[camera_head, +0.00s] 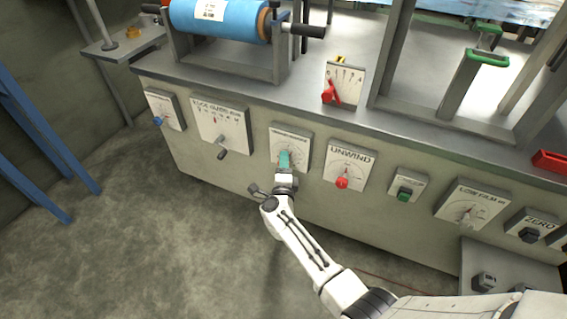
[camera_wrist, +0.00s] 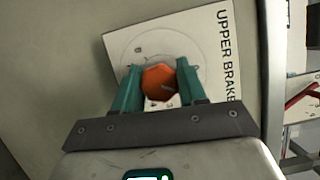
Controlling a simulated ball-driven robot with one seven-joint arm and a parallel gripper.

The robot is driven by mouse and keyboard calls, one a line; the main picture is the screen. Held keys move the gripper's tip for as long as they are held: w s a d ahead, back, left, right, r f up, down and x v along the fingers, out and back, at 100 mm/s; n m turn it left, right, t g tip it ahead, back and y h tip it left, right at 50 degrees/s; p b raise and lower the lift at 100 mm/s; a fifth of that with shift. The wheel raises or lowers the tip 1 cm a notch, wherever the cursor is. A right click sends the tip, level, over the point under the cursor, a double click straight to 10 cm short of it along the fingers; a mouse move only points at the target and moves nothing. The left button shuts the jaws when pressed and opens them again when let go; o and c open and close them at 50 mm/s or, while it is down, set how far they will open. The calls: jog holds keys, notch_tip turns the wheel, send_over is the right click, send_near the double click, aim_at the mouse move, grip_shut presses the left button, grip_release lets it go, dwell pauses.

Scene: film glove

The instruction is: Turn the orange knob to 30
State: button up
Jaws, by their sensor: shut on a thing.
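The orange knob (camera_wrist: 159,83) sits on a white dial plate marked "UPPER BRAKE" (camera_wrist: 215,50) in the wrist view. In the head view this dial plate (camera_head: 291,138) is on the front of the machine, and the knob is hidden behind my gripper. My gripper (camera_head: 285,160) has teal fingers, which also show in the wrist view (camera_wrist: 158,85). The fingers stand on both sides of the knob and are shut on it. A few dial marks show around the knob, partly covered by the fingers. I cannot read the knob's setting.
The UNWIND panel with a red knob (camera_head: 342,183) is just right of the dial. A panel with a grey crank handle (camera_head: 222,145) is on the left. A small panel with a green knob (camera_head: 404,195) is further right. The floor (camera_head: 130,240) in front is clear.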

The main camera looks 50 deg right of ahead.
jog(key=shift+s+f, duration=0.1)
jog(key=shift+f, duration=0.05)
jog(key=o, duration=1)
jog(key=p+v, duration=0.3)
jog(key=v, duration=0.7)
jog(key=shift+s+a, duration=0.25)
jog(key=shift+s, duration=0.05)
